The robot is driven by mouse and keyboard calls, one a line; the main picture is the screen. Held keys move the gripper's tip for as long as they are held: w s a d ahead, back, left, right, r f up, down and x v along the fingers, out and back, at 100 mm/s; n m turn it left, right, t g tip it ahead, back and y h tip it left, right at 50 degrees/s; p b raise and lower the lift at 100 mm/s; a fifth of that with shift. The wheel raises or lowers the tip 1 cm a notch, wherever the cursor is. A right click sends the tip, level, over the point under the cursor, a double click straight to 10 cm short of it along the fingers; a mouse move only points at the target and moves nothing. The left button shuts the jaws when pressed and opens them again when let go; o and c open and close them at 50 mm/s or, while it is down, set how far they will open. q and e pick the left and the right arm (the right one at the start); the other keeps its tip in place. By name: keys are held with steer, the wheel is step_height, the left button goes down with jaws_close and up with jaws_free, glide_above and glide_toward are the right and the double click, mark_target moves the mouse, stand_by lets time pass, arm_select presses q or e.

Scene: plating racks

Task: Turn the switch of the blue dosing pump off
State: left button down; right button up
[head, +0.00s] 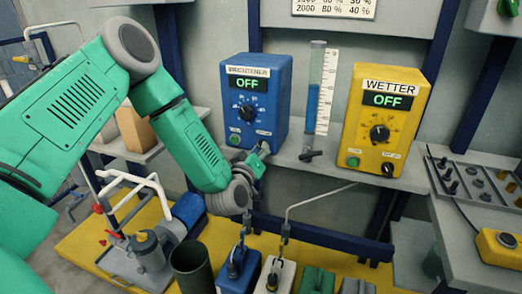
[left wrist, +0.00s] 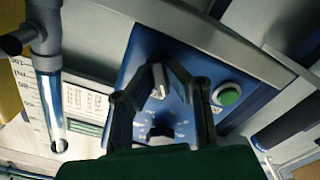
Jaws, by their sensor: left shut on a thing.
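The blue dosing pump (head: 273,92), labelled BRIGHTENER, stands on the grey shelf, and its display reads OFF. It has a dark dial (head: 248,113) and a green button (head: 234,140). My left gripper (head: 257,158) is at the pump's lower right front and hides the switch in the head view. In the left wrist view the pump's blue front (left wrist: 143,50) shows upside down, with the green button (left wrist: 228,95) at right. There my left gripper (left wrist: 159,72) is shut on the grey switch (left wrist: 158,82), one finger on each side. My right gripper is not in view.
A yellow pump (head: 388,118) labelled WETTER, also showing OFF, stands to the right. A clear tube with blue liquid (head: 312,105) and a valve stand between the pumps. A control panel (head: 470,185) is at the right.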

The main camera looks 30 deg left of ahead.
arm_select(q)
steer(key=shift+f, duration=0.15)
steer(key=c, duration=1.6)
jaws_free()
steer(key=shift+a, duration=0.1)
steer(key=shift+s, duration=0.15)
steer(key=v, duration=1.1)
steer(key=shift+s, duration=0.3)
